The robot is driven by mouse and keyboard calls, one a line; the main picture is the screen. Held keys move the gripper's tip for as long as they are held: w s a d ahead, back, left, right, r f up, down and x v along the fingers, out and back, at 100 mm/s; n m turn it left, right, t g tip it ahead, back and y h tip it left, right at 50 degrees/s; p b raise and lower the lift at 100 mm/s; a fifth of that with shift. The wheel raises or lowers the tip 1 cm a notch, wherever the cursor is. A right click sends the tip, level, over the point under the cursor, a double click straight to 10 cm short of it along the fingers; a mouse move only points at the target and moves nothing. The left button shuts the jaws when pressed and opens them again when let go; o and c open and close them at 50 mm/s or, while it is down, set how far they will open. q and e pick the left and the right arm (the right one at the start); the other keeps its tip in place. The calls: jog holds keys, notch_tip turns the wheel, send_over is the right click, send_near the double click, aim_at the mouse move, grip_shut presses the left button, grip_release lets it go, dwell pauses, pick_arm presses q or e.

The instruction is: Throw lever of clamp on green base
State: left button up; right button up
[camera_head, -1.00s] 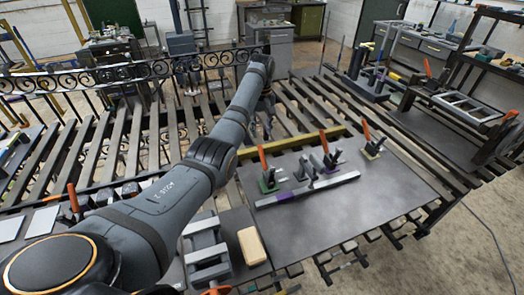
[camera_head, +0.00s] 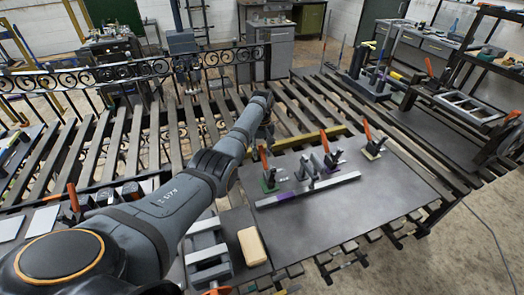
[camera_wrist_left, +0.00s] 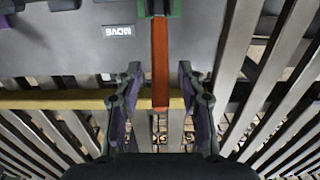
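The clamp on the green base (camera_head: 269,186) stands at the left end of the dark plate, its orange lever (camera_head: 263,157) upright. In the left wrist view the green base (camera_wrist_left: 173,8) is at the top edge, and the orange lever (camera_wrist_left: 160,60) runs down from it. My left gripper (camera_wrist_left: 160,80) is open, with one finger on each side of the lever's end and a gap on both sides. In the head view my left gripper (camera_head: 265,136) is small and partly hidden by its arm, just behind the lever. My right gripper is not in view.
A clamp on a purple base (camera_head: 331,161) and one on a yellowish base (camera_head: 373,151) stand to the right, levers up. A pale bar (camera_head: 310,189) lies in front. A yellow bar (camera_head: 300,141) runs behind. The plate's front (camera_head: 350,225) is clear.

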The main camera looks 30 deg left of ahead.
pick_arm(q)
grip_shut()
dwell(0.3)
